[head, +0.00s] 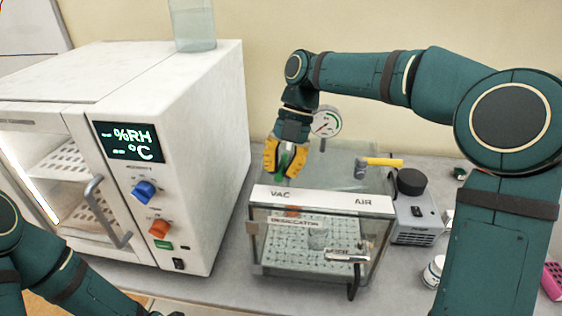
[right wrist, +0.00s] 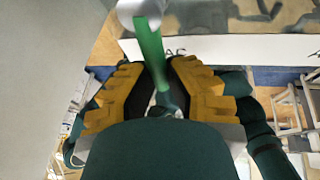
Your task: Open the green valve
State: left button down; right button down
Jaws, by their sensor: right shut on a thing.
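The green valve is a green lever handle (head: 286,160) on top of the clear desiccator box (head: 378,211), near its VAC label. My right gripper (head: 285,158) comes down on it from above, its yellow fingers on both sides of the lever. In the right wrist view the green lever (right wrist: 151,52) runs from a pale round fitting down between the yellow fingers (right wrist: 160,88), which are shut on it. The valve's base is mostly hidden in the head view. Part of my left arm shows at the lower left; its gripper is out of view.
A yellow valve handle (head: 382,161) stands near the AIR label. A pressure gauge (head: 327,122) is behind my right gripper. A white humidity chamber (head: 200,165) stands close on the left. A grey pump (head: 416,218) with a black cap is to the right of the box.

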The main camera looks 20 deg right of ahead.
jog(key=shift+s+d+f+n, duration=0.1)
jog(key=shift+d+f+n, duration=0.1)
jog(key=shift+n, duration=0.1)
dwell(0.4)
jog(key=c, duration=0.9)
grip_release()
jog(key=shift+r, duration=0.1)
jog(key=shift+r, duration=0.1)
jog(key=shift+w+v, duration=0.1)
jog(key=shift+v, duration=2.9)
jog(key=shift+w+v, duration=0.15)
jog(key=shift+v, duration=2.85)
jog(key=shift+a, duration=0.15)
